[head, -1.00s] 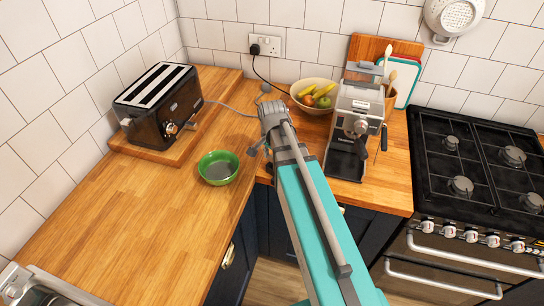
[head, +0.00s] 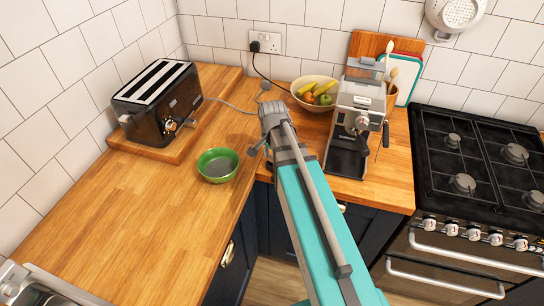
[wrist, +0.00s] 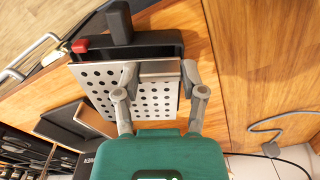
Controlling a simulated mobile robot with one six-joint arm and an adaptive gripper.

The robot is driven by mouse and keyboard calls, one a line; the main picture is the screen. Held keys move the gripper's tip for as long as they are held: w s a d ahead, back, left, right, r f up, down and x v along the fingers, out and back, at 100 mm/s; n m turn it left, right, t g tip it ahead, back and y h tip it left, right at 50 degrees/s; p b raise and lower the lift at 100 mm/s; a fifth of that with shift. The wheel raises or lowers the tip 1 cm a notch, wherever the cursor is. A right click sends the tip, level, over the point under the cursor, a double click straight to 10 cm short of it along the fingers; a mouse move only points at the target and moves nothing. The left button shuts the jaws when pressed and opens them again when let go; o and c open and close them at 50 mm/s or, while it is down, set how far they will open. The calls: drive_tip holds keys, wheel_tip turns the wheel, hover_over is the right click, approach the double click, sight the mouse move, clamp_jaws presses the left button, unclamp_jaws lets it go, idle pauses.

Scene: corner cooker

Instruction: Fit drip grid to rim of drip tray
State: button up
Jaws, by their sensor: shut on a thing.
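The drip grid (wrist: 101,88) is a pale metal plate with rows of round holes. My gripper (wrist: 159,76) is shut on it, with one finger on each side of a plain metal strip. My gripper also shows from behind in the head view (head: 273,116), above the counter left of the coffee machine; the grid is hidden there. The drip tray (wrist: 165,47), black with a red piece and a dark block at its far side, lies beyond the grid in the wrist view. The grid overlaps the tray's near part. I cannot tell whether they touch.
A green bowl (head: 218,165) sits to the left, near the counter edge. A toaster (head: 160,103) is at the back left. The front left counter (head: 120,210) is clear.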

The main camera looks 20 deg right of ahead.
drive_tip(key=shift+f+b, duration=0.85)
drive_tip(key=shift+f, duration=0.05)
drive_tip(key=o, duration=1.3)
drive_tip(key=shift+r, duration=0.2)
